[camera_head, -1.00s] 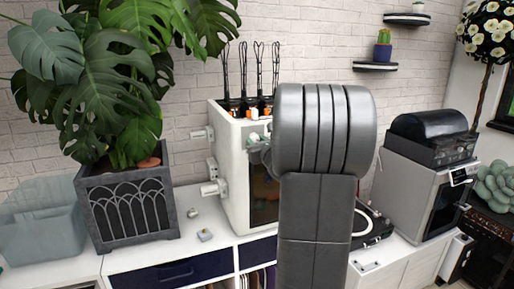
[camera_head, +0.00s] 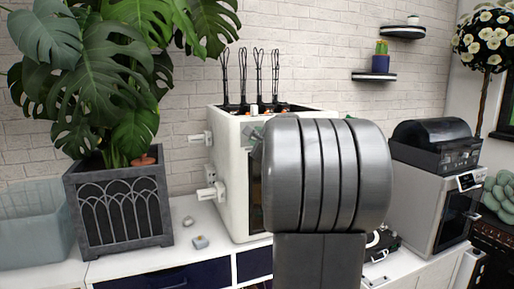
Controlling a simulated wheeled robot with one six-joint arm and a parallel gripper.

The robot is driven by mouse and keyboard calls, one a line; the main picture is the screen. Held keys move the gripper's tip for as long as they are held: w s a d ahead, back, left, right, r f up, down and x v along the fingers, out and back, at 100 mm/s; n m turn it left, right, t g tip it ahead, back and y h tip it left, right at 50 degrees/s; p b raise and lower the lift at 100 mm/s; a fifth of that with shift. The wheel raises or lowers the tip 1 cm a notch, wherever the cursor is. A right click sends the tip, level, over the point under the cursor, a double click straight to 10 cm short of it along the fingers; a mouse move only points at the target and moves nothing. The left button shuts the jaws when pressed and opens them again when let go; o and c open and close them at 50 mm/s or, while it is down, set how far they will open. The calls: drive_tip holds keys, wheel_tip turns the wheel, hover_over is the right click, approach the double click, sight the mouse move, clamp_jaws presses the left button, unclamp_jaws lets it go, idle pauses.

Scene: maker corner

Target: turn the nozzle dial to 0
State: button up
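A white box-shaped machine (camera_head: 227,170) stands on the white cabinet, with several black upright loops and orange parts on its top. White knob-like parts (camera_head: 207,193) stick out from its left side. My grey arm covers most of its front, so I cannot make out the nozzle dial or any numbers. A small part of my gripper (camera_head: 256,146) may show at the left edge of the arm, close to the machine's upper front. Its fingers are too hidden to tell whether they are open or touching anything.
A large leafy plant in a dark grey planter (camera_head: 122,212) stands left of the machine. A translucent bin (camera_head: 35,228) is at far left. Two small items (camera_head: 199,242) lie on the cabinet top. A grey machine with a black lid (camera_head: 433,190) stands at right.

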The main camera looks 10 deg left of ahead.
drive_tip(key=shift+n+b, duration=4.75)
drive_tip(key=shift+n, duration=0.95)
drive_tip(key=shift+r, duration=0.1)
drive_tip(key=o, duration=1)
drive_tip(key=shift+c, duration=0.2)
